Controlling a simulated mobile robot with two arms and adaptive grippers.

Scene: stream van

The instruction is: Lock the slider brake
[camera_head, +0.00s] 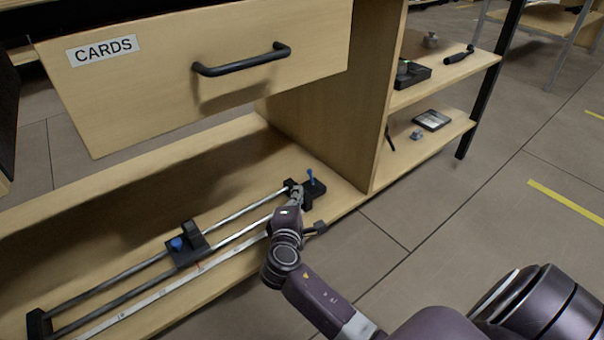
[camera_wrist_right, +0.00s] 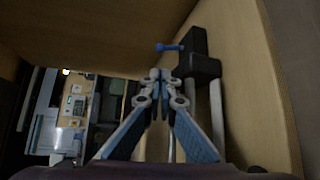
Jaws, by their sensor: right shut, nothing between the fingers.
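The slider is a pair of metal rails (camera_head: 116,288) lying on the low wooden shelf. A black carriage with a blue knob (camera_head: 177,243) sits partway along the rails. At the far right end is a black end block (camera_head: 316,192) with a small blue lever (camera_head: 312,176) standing up. In the right wrist view the blue lever (camera_wrist_right: 168,47) sticks out to the left from the black end block (camera_wrist_right: 196,62). My right gripper (camera_head: 298,190) is shut and empty, just beside the end block and close to the lever; its fingertips (camera_wrist_right: 160,75) meet. My left gripper is out of view.
A wooden drawer labelled CARDS (camera_head: 150,95) with a black handle (camera_head: 243,62) juts out above the slider. An upright wooden panel (camera_head: 335,125) stands behind the end block. Side shelves (camera_head: 432,143) at right hold small items. The floor (camera_head: 420,205) in front is clear.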

